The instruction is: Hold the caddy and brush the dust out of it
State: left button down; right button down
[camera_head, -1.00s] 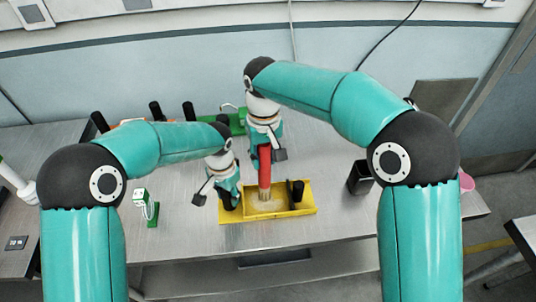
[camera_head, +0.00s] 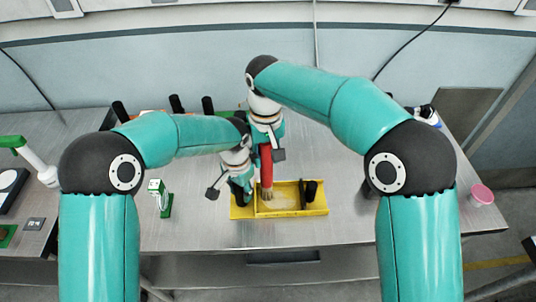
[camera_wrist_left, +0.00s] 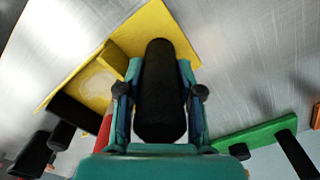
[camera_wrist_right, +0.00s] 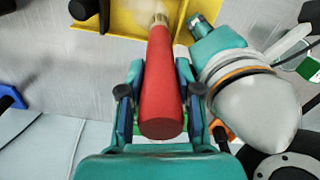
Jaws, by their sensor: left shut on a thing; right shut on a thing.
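The yellow caddy (camera_head: 300,211) sits on the steel table in the head view, with a pale dusty patch (camera_head: 281,202) on its floor. It also shows in the left wrist view (camera_wrist_left: 150,30). My left gripper (camera_head: 238,192) is shut on a black upright handle (camera_wrist_left: 160,75) at the caddy's left end. My right gripper (camera_head: 265,143) is shut on the red brush (camera_head: 266,165), which also shows in the right wrist view (camera_wrist_right: 162,90). The brush points down, with its pale bristles (camera_head: 267,192) inside the caddy near the dust. I cannot tell if they touch the floor.
A small green and white stand (camera_head: 160,198) is left of the caddy. Several black posts (camera_head: 177,103) rise along the back. A pink cup (camera_head: 481,194) stands at the far right. Table right of the caddy is mostly clear.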

jog(key=shift+a+r, duration=0.1)
jog(key=shift+a, duration=0.1)
jog(key=shift+d, duration=4.15)
jog(key=s+a, duration=0.2)
jog(key=a, duration=0.5)
jog(key=shift+a, duration=0.2)
jog(key=shift+d, duration=0.1)
